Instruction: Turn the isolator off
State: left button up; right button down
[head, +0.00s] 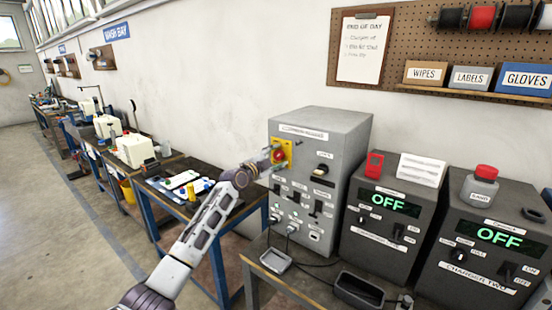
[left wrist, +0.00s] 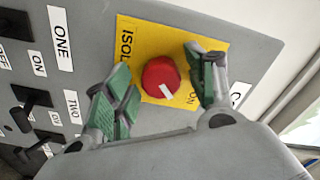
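The isolator is a red round knob (left wrist: 161,77) with a white pointer mark, on a yellow plate (left wrist: 185,30) on the front of a grey cabinet (head: 341,126). In the head view the knob (head: 279,155) shows at the cabinet's upper left. My left gripper (left wrist: 160,88) is open, with its green-padded fingers on either side of the knob. It also shows in the head view (head: 271,160), right at the plate. I cannot tell whether the fingers touch the knob. The plate's lettering is partly hidden by the fingers. My right gripper is not in view.
Below the isolator, the cabinet has several black switches (head: 318,208). To its right stand charger one (head: 385,222) and charger two (head: 488,250), both displays reading OFF. A red object (head: 374,164) and a red-capped jar (head: 482,186) sit on top.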

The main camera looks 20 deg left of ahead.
pick_arm(q)
jog(key=c, duration=0.7)
jog(key=shift+c, duration=0.8)
jog(key=shift+f+n, duration=0.1)
jog(key=shift+n, duration=0.6)
jog(key=shift+n+b, duration=0.45)
jog(key=shift+n, duration=0.35)
jog(key=n, duration=0.8)
jog(key=shift+d+n+p, duration=0.1)
jog(key=shift+n+p, duration=0.2)
jog(key=shift+n, duration=0.1)
jog(key=n+p, duration=0.1)
jog(key=n, duration=0.3)
jog(key=shift+n+p, duration=0.5)
jog(key=shift+n, duration=0.6)
